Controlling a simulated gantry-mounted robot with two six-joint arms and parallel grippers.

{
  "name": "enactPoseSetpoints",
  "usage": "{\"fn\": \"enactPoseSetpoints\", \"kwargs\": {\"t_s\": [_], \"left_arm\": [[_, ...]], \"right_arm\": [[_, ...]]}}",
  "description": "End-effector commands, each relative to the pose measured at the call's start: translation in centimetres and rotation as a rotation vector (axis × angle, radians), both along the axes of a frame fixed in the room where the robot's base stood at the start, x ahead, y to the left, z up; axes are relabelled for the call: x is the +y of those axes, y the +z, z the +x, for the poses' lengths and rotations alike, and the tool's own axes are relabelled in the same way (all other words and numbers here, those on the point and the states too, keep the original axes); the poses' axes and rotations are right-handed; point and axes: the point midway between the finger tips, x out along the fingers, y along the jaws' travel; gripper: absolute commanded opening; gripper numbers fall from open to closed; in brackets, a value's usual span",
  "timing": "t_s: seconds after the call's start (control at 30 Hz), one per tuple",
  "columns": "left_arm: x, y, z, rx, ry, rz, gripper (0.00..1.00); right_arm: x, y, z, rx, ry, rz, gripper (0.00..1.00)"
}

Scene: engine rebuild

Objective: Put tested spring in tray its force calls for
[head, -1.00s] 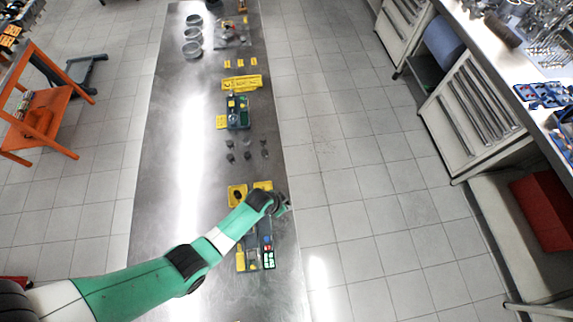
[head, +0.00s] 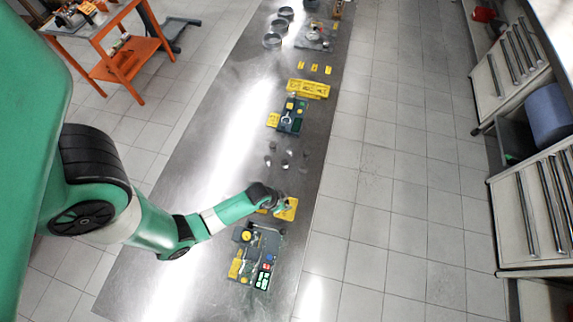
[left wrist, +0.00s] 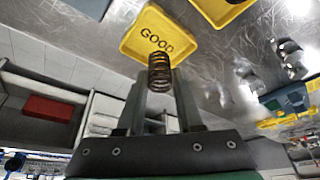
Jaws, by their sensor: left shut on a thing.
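My left gripper (left wrist: 160,92) is shut on a coiled dark metal spring (left wrist: 160,72). In the left wrist view the spring stands out past the fingertips, in front of a yellow tray marked GOOD (left wrist: 142,52). The spring overlaps the tray's edge in the picture; its height above the tray is hard to tell. A second yellow tray (left wrist: 222,10) lies beside it, its marking out of view. In the head view my left gripper (head: 283,203) is at the right yellow tray (head: 290,213), and my arm partly covers the other. My right gripper is not in view.
A dark fixture (head: 262,250) with coloured buttons sits on the steel bench (head: 190,215) just in front of the trays. Small metal parts (head: 285,155), another fixture (head: 292,117) and a yellow sign (head: 308,88) stand farther back. The bench's right edge is close to the trays.

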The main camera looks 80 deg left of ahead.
Motion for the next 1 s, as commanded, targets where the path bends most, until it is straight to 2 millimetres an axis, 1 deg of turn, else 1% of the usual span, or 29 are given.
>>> {"fn": "enactPoseSetpoints", "kwargs": {"t_s": [0.07,0.17,0.2,0.3,0.53,0.67,0.7,0.83,0.87,1.0], "left_arm": [[0.0,-0.3,0.1,-0.001,0.0,0.0,0.0],[0.0,-2.2,0.1,-0.001,-0.001,0.001,0.0],[0.0,-2.5,0.1,0.001,-0.001,0.0,0.0],[0.0,-3.7,0.0,0.001,0.0,0.0,0.0],[0.0,-3.8,0.1,-0.001,-0.001,0.001,0.0],[0.0,-4.2,0.1,-0.001,-0.001,0.001,0.0],[0.0,-4.1,0.1,-0.001,-0.001,0.001,0.39],[0.0,-4.1,0.1,-0.001,-0.001,0.001,0.62],[0.0,-4.1,0.1,-0.001,-0.001,0.001,0.65],[0.0,-4.1,0.1,-0.001,-0.001,0.001,0.65]], "right_arm": [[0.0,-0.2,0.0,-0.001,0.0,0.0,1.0],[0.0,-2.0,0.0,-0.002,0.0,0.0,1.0],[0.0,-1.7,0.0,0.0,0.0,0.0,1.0],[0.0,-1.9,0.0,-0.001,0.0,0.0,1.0],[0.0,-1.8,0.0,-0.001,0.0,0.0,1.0],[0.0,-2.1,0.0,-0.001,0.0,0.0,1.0],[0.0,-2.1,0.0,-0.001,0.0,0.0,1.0],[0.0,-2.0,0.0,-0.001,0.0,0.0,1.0],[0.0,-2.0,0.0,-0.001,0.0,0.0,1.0],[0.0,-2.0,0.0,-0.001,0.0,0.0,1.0]]}}
